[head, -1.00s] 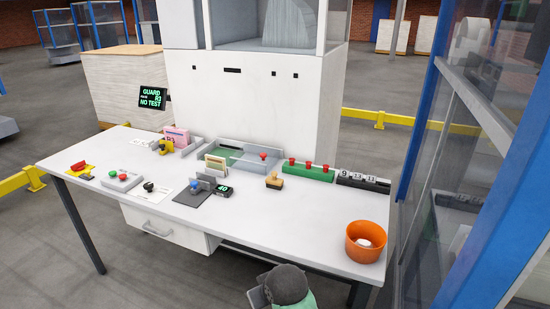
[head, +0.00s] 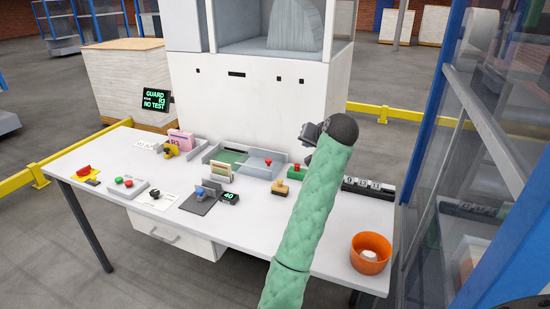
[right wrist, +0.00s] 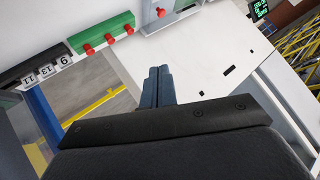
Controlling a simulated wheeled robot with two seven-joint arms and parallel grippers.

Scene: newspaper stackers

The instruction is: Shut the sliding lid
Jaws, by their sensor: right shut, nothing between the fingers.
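A low grey tray (head: 209,154) with a green floor (head: 231,156) stands at the back of the white table. Its clear sliding lid (head: 254,165) covers the right part and leaves the left part open. A red knob (head: 268,162) sits at the lid's right end; it also shows at the top of the right wrist view (right wrist: 160,12). My right gripper (head: 308,148) is above the table, right of the tray and apart from the knob. Its fingers (right wrist: 157,85) are together and empty. My left gripper is out of view.
A green block with red buttons (right wrist: 103,38) is partly hidden by my right arm in the head view. A wooden stamp (head: 280,188) and cards (head: 218,172) stand before the tray. A white cabinet (head: 250,105) rises behind. An orange bowl (head: 370,254) is at front right.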

